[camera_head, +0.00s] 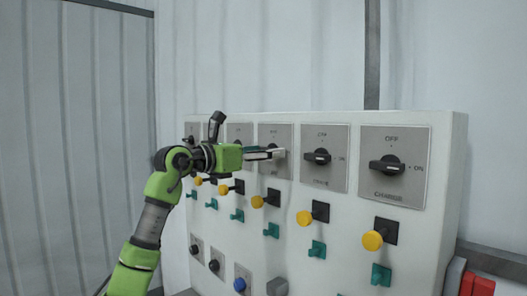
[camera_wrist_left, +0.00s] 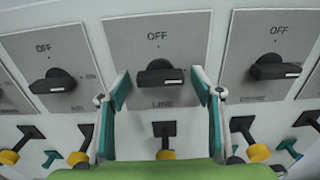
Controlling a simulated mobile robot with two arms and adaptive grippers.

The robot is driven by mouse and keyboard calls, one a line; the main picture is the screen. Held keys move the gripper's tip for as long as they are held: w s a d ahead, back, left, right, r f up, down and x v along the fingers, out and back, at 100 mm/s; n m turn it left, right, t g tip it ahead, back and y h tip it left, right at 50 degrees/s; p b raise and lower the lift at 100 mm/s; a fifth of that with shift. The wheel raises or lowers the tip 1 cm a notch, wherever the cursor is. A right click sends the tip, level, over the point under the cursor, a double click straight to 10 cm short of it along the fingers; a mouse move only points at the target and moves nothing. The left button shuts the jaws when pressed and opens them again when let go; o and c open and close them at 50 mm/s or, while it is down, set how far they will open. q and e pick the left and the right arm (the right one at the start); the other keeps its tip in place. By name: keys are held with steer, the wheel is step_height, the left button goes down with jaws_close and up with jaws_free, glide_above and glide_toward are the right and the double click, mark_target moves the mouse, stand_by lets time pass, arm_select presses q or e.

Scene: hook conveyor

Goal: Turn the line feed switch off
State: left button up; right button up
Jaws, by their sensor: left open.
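The line switch is a black rotary knob (camera_wrist_left: 160,74) on a grey plate (camera_wrist_left: 190,35) marked OFF at the top and LINE below. Its handle lies roughly horizontal, not upright toward OFF. In the head view its plate (camera_head: 275,132) is the third from the left, with the knob mostly hidden by my gripper. My left gripper (camera_head: 272,153) is open, in front of the panel. In the left wrist view its fingertips (camera_wrist_left: 162,88) stand on either side of the knob, with gaps visible. My right gripper is in neither view.
Similar switches stand close by on both sides, including one to the left (camera_wrist_left: 54,82) and one to the right (camera_wrist_left: 274,68). Yellow knobs (camera_head: 372,240) on black mounts and green hooks (camera_head: 381,275) stick out below.

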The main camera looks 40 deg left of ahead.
arm_select(q)
steer(key=c, duration=1.1)
steer(key=shift+n, duration=8.9)
steer(key=o, duration=1.1)
